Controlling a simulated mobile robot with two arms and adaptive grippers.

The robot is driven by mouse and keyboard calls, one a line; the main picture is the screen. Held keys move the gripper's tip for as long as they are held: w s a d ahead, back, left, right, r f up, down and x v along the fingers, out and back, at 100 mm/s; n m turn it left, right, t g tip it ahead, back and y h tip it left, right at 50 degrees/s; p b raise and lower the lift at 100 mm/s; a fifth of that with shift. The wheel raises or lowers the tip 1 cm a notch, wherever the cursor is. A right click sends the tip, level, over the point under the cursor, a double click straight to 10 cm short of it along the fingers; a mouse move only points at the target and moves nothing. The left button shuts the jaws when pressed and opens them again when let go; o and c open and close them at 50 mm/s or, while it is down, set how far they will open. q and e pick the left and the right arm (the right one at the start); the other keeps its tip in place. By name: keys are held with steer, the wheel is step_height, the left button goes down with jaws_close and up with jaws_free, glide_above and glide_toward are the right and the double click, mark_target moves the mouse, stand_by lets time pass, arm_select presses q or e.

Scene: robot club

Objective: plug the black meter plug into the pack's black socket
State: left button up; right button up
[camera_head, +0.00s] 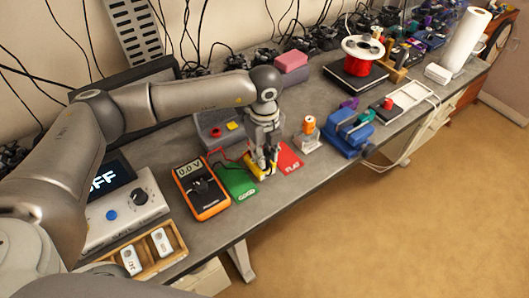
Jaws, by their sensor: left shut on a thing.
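The yellow pack (265,173) lies on the bench between a green card and a red card, partly covered by my left gripper. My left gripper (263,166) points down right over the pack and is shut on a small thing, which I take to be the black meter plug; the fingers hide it. The pack's black socket is hidden too, so I cannot tell whether plug and socket touch. The orange meter (201,188) lies to the left and reads 0.0 V. A red lead runs from the meter towards the pack. My right gripper is not in view.
The green GOOD card (235,180) and the red FLAT card (289,159) flank the pack. A grey box with buttons (213,130) stands behind. A power supply (130,206) and a wooden tray (170,257) are left; a blue vise (346,133) is right.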

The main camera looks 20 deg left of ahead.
arm_select(q)
steer(key=shift+f+b, duration=0.1)
steer(key=shift+b, duration=0.3)
stand_by(0.9)
steer(key=shift+f+b, duration=0.45)
steer(key=shift+b, duration=0.1)
stand_by(0.6)
steer(key=shift+f+b, duration=0.3)
steer(key=shift+b, duration=0.35)
stand_by(1.0)
steer(key=o, duration=1)
steer(key=shift+o, duration=0.2)
steer(key=shift+r, duration=0.15)
step_height(320, 180, up, 12)
steer(key=shift+f, duration=0.15)
